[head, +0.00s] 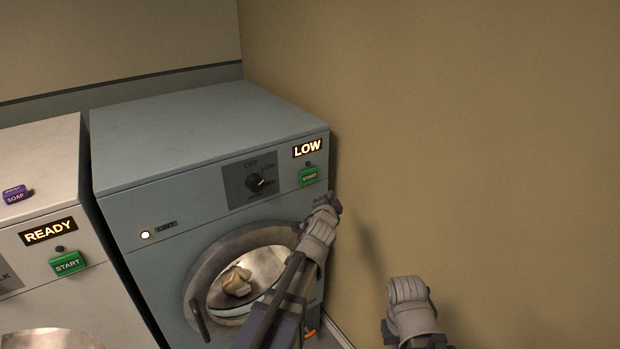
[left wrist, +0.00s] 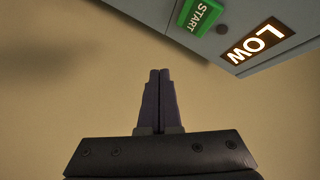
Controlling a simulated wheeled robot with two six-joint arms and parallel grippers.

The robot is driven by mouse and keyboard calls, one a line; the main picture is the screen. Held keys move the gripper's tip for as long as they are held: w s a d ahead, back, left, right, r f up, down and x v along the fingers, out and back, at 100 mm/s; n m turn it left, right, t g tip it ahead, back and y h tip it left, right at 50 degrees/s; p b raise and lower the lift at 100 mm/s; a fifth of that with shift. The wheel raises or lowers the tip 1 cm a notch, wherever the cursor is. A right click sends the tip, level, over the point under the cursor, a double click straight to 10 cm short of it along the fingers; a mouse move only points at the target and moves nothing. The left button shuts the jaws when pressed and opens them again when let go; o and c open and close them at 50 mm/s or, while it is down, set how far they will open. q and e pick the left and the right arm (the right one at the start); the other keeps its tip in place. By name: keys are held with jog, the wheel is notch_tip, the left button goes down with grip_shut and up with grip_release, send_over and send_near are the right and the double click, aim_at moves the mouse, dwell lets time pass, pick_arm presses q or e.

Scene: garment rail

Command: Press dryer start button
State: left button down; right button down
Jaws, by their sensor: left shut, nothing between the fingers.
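The grey-blue dryer (head: 205,135) stands in the middle of the head view. Its green START button (head: 309,176) is at the right end of the front panel, under a lit LOW display (head: 307,148). My left gripper (head: 334,197) is shut and empty, a little below and right of the button, apart from it. In the left wrist view the shut fingers (left wrist: 160,74) point up at the bare wall, with the START button (left wrist: 200,14) above and to the right. Part of my right arm shows at the lower right, but its fingers cannot be made out.
A dial (head: 257,182) sits left of the button. The round door (head: 208,262) shows a pale cloth inside. A white machine (head: 45,172) with a READY display (head: 48,231) and its own green START button (head: 68,263) stands at left. The wall (head: 450,130) is close on the right.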

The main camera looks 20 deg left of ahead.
aim_at(315, 177)
pick_arm(q)
jog(key=shift+w+a, duration=0.85)
jog(key=shift+a, duration=0.25)
jog(key=shift+w+a, duration=0.85)
jog(key=shift+a, duration=0.3)
jog(key=shift+w+a, duration=0.85)
jog(key=shift+a, duration=0.25)
jog(key=shift+w+a, duration=0.3)
jog(key=shift+a, duration=0.05)
